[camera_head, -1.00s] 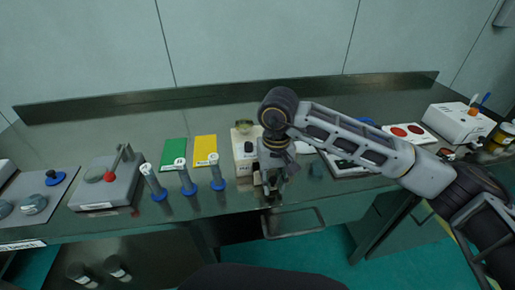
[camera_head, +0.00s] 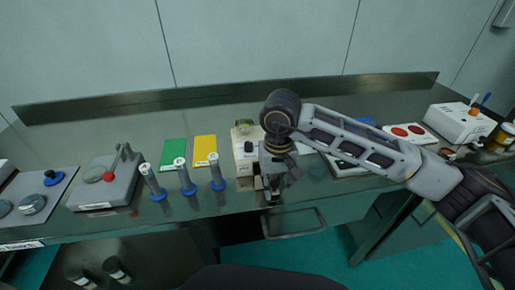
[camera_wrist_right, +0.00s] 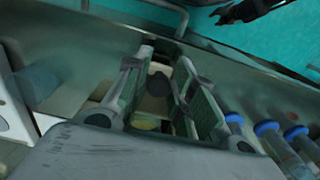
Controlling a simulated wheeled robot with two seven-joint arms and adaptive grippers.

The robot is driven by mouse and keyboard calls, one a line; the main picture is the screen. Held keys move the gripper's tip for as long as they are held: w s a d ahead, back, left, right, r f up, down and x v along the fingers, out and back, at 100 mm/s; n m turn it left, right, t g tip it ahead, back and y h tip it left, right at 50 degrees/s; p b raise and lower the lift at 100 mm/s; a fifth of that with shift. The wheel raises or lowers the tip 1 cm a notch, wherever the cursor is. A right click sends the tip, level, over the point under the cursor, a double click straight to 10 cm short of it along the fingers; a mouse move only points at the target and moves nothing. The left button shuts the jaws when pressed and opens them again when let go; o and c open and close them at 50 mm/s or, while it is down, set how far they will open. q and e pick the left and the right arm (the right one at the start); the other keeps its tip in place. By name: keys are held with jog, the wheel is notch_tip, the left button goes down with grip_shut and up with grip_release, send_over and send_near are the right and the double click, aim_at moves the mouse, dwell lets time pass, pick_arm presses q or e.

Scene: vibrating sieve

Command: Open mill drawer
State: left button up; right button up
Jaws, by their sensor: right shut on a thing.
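The mill (camera_head: 242,152) is a whitish box with a dark knob and a yellowish top, standing near the front edge of the bench. My right gripper (camera_head: 271,193) points down at its front and covers part of it. In the right wrist view the two fingers of my right gripper (camera_wrist_right: 166,62) are close around a beige part with a dark round knob (camera_wrist_right: 158,84), apparently the mill drawer. The contact points are partly hidden. How far the drawer stands out cannot be told.
Several blue-based tubes (camera_head: 184,177) stand left of the mill, with green (camera_head: 174,151) and yellow (camera_head: 205,149) cards behind. A grey device (camera_head: 105,184) is farther left. A metal frame (camera_head: 294,223) hangs below the bench edge under my gripper.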

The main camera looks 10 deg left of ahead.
aim_at(277, 206)
jog(key=shift+s+d+f+b, duration=0.15)
jog(key=shift+s+d+b, duration=0.1)
jog(key=shift+s, duration=0.4)
jog(key=shift+s+d+f+b, duration=0.15)
jog(key=shift+s+b, duration=0.1)
jog(key=shift+s, duration=0.55)
jog(key=shift+s+d+b, duration=0.2)
jog(key=shift+s+b, duration=0.25)
jog(key=shift+s, duration=0.15)
dwell(0.4)
jog(key=shift+w+b, duration=0.3)
jog(key=shift+b, duration=0.2)
